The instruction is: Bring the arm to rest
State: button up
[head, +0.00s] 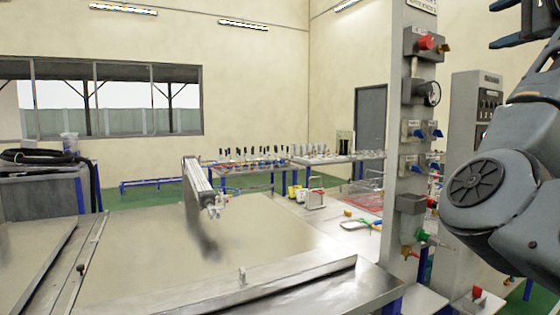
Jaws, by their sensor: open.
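My arm (505,190) fills the right side of the head view, bent and raised, with its large round joint in front of the grey control column (408,130). My gripper (502,23) shows at the top right corner. Its two dark fingers point left and are apart, with nothing between them. The gripper is high up, well above the metal table (150,240) and apart from the column. The rest of the wrist is cut off by the frame edge.
The column carries a red button (426,42), a gauge (432,93) and blue-handled valves close to my arm. A pneumatic cylinder (198,178) stands tilted over the metal table. Benches with small items stand behind. The air left of my gripper is clear.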

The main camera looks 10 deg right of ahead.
notch_tip(320, 180, down, 28)
jog(key=w+a+n+g+h, duration=0.1)
jog(key=w+n+g+h, duration=0.1)
jog(key=w+n+h, duration=0.15)
jog(key=s+a+f+n, duration=0.25)
jog(key=s+f, duration=0.25)
jog(key=f, duration=0.6)
jog(key=s+a+f+n, duration=0.2)
jog(key=s+a+f, duration=0.25)
jog(key=f, duration=0.65)
jog(key=s+a+f+n+y, duration=0.1)
jog(key=s+a+f+n, duration=0.2)
jog(key=s+a+f, duration=0.55)
jog(key=s+a+f+n+y, duration=0.15)
jog(key=s+f+n, duration=0.3)
jog(key=s, duration=0.85)
jog(key=s+a+r+n, duration=0.1)
jog(key=s+a, duration=0.2)
jog(key=s, duration=0.4)
jog(key=s+a+r+n+y, duration=0.1)
jog(key=s+a, duration=0.3)
jog(key=s, duration=0.4)
jog(key=s+a+r+n+g+y, duration=0.1)
jog(key=s+a, duration=0.2)
jog(key=s, duration=0.5)
jog(key=shift+a+r, duration=0.2)
jog(key=shift+r, duration=0.1)
jog(key=shift+d, duration=0.1)
